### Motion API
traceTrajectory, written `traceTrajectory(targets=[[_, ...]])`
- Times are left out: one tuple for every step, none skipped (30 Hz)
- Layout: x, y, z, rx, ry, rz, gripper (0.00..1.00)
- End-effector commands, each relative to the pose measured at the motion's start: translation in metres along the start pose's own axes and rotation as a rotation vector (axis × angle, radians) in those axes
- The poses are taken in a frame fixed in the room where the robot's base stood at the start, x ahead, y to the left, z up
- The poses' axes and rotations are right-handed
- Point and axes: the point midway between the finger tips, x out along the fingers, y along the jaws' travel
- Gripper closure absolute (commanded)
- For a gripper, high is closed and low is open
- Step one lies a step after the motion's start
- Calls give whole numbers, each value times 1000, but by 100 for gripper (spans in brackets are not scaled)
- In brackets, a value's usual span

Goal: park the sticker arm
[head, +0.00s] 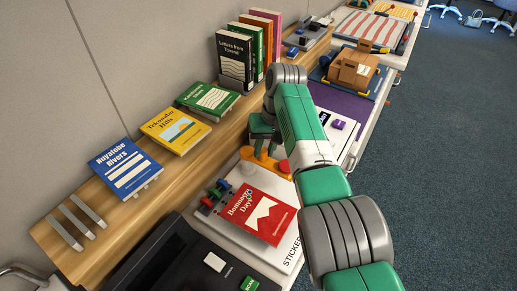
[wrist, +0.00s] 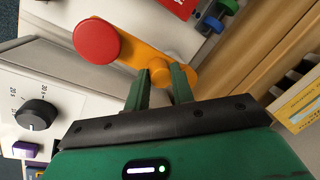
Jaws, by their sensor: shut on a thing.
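The orange sticker arm (wrist: 135,47) with a round red end (wrist: 97,41) lies over the white sticker machine (head: 228,180). In the head view the orange arm (head: 258,160) shows just below my gripper, with its red end to the right. My gripper (wrist: 162,78) has its two green fingers closed around an orange upright part of the arm, near the end away from the red disc. In the head view my gripper (head: 262,148) is partly hidden by my own wrist. A red book (head: 262,214) lies on the machine's white top in front of the arm.
Blue, yellow and green books (head: 208,98) lean along the wooden ledge, with upright books behind. A white panel with a black dial (wrist: 38,115) is close to my gripper. A cardboard box (head: 353,68) stands farther back.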

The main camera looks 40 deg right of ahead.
Motion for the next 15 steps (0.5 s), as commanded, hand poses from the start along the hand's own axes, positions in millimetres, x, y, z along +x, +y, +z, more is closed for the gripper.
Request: traceTrajectory(targets=[[0, 0, 0, -1, 3, 1, 100], [0, 0, -1, -2, 3, 1, 100], [0, 0, -1, -2, 3, 1, 100], [0, 0, -1, -2, 3, 1, 100], [0, 0, -1, -1, 3, 1, 100], [0, 0, -1, -1, 3, 1, 100], [0, 0, -1, -1, 3, 1, 100], [0, 0, -1, -1, 3, 1, 100], [0, 0, -1, -1, 3, 1, 100], [0, 0, -1, -1, 3, 1, 72], [1, 0, 0, -1, 3, 1, 66], [1, 0, 0, -1, 2, 1, 59], [0, 0, 0, -1, 2, 1, 54], [0, 0, 0, -1, 2, 1, 54], [0, 0, 0, -1, 2, 1, 54]])
